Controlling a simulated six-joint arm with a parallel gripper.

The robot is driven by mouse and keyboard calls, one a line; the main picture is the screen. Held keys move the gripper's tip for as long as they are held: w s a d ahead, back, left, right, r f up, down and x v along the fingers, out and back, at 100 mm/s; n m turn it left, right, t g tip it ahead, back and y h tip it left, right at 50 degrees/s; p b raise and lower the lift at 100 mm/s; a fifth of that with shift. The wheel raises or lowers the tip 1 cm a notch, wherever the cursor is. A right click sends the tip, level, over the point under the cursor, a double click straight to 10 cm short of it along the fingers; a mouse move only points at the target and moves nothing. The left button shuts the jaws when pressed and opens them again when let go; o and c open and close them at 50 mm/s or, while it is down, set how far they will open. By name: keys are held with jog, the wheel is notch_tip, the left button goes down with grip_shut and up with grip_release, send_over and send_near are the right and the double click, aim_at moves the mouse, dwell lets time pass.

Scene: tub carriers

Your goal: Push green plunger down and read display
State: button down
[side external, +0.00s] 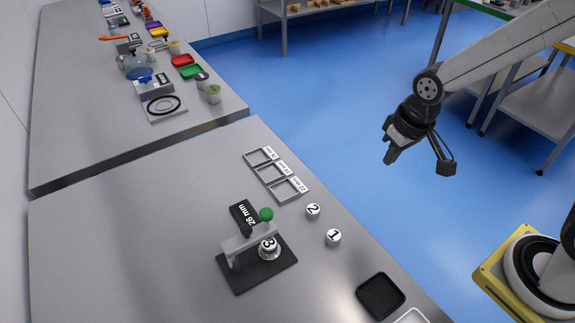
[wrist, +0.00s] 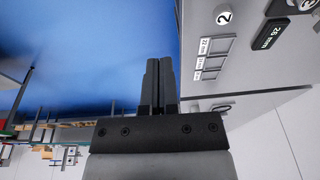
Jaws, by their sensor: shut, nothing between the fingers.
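The green plunger (side external: 266,214) tops a small measuring stand (side external: 249,235) on a dark base (side external: 262,276) on the near table. A round piece marked 3 (side external: 269,248) sits on the base under the stand's arm. The black display (side external: 244,214) beside it reads 26 mm; it also shows in the wrist view (wrist: 270,33). My gripper (side external: 390,157) is well right of the stand, off the table and over the blue floor. Its fingers (wrist: 159,85) are shut and empty in the wrist view. The plunger is not clearly visible in the wrist view.
Pieces marked 2 (side external: 313,211) and 1 (side external: 333,237) stand right of the stand. A grey frame with three labelled compartments (side external: 269,174) lies behind. A black tray (side external: 380,296) is at the front right edge. The left of the table is clear.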

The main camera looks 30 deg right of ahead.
jog(key=s+d, duration=0.1)
jog(key=s+d+f, duration=0.1)
jog(key=s+d, duration=0.1)
jog(key=shift+s+d+f, duration=0.3)
jog(key=shift+d+f, duration=0.05)
jog(key=shift+f, duration=0.05)
